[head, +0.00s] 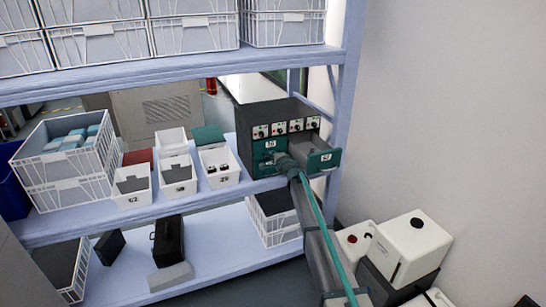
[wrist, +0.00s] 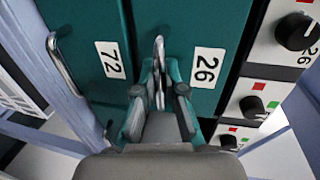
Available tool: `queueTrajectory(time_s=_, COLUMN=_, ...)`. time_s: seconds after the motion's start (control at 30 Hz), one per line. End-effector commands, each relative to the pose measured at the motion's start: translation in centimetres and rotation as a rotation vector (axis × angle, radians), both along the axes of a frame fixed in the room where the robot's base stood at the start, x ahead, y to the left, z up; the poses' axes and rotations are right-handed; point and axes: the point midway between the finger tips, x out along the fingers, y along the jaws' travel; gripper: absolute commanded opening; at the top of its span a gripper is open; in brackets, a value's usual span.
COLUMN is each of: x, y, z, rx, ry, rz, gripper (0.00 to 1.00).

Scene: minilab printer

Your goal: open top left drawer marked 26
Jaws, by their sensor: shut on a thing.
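The dark cabinet (head: 262,115) stands at the right end of the middle shelf. Its green top left drawer (head: 262,146) looks closed in the head view. In the wrist view that drawer's front carries a white label 26 (wrist: 207,67), with a metal bar handle (wrist: 159,50) beside it. My gripper (wrist: 160,95) is shut on this handle, fingers on both sides of it. In the head view my gripper (head: 281,159) reaches the cabinet front and hides part of the lower drawers.
A right-hand drawer (head: 325,160) of the cabinet stands open beside my arm. The drawer marked 72 (wrist: 110,60) adjoins drawer 26 and has its own handle (wrist: 62,65). Dials (wrist: 252,107) line the cabinet top. White bins (head: 220,168) stand left; a shelf post (head: 345,100) is right.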

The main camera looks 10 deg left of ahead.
Motion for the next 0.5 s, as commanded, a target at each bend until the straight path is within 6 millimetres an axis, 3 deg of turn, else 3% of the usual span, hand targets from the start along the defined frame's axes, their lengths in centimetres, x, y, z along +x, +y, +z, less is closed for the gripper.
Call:
queueTrajectory(time_s=0.27, x=-0.5, y=-0.2, z=-0.1, rx=0.000, ry=0.000, rz=0.000, gripper=0.00)
queueTrajectory(time_s=0.5, x=-4.1, y=-2.2, z=-0.4, rx=0.000, ry=-0.001, rz=0.000, gripper=0.00)
